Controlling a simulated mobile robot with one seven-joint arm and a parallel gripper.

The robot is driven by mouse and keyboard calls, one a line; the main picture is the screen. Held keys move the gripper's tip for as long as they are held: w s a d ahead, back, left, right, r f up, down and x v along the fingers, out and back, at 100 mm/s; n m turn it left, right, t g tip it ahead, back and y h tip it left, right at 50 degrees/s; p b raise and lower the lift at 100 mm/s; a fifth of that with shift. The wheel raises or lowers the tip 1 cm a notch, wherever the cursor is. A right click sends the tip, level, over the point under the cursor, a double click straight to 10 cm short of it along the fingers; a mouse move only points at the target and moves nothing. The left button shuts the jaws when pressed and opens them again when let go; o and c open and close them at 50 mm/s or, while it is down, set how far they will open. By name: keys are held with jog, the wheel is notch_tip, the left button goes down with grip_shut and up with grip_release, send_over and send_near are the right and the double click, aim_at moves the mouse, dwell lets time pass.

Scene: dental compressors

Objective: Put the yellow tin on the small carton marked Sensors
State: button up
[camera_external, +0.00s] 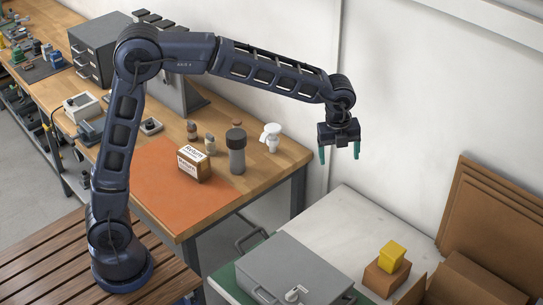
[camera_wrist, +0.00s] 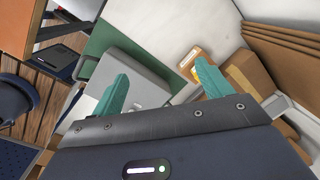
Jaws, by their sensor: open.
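The yellow tin (camera_external: 393,255) is a small bright block in the external view, at the lower right. It appears to rest on top of a small brown carton (camera_external: 386,279) on the pale worktop. No lettering on that carton can be read in this view. A carton with a white label (camera_wrist: 193,55) shows in the wrist view, partly behind a finger; its print is too small to read. My gripper (camera_external: 339,152) is open and empty, fingers pointing down, high above the worktop and up and left of the tin in the picture. Its fingers also show in the wrist view (camera_wrist: 160,88).
A grey metal case (camera_external: 285,268) stands left of the tin on a green mat. Large brown cardboard (camera_external: 490,215) leans at the right. A labelled carton (camera_external: 195,163), a grey bottle (camera_external: 236,152) and a white item (camera_external: 270,137) stand on the wooden bench. Pale worktop (camera_external: 365,222) behind the tin is clear.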

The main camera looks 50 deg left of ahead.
jog(key=s+a+r+n+t, duration=0.1)
jog(key=s+a+r+n, duration=0.3)
jog(key=a, duration=0.4)
jog(key=s+a+r+n, duration=0.1)
jog(key=s+a+n, duration=0.35)
jog(key=a, duration=0.25)
jog(key=s+a+r+n+t, duration=0.1)
jog(key=s+a+r+n, duration=0.25)
jog(key=s+a, duration=0.35)
jog(key=s+a+f+n, duration=0.3)
jog(key=s+a+n, duration=0.3)
jog(key=s, duration=0.2)
jog(key=s+a+f+n+t, duration=0.1)
jog(key=s+a+f+n, duration=0.2)
jog(key=s+a+n, duration=0.4)
jog(key=shift+s+a+n, duration=0.3)
jog(key=shift+s, duration=0.95)
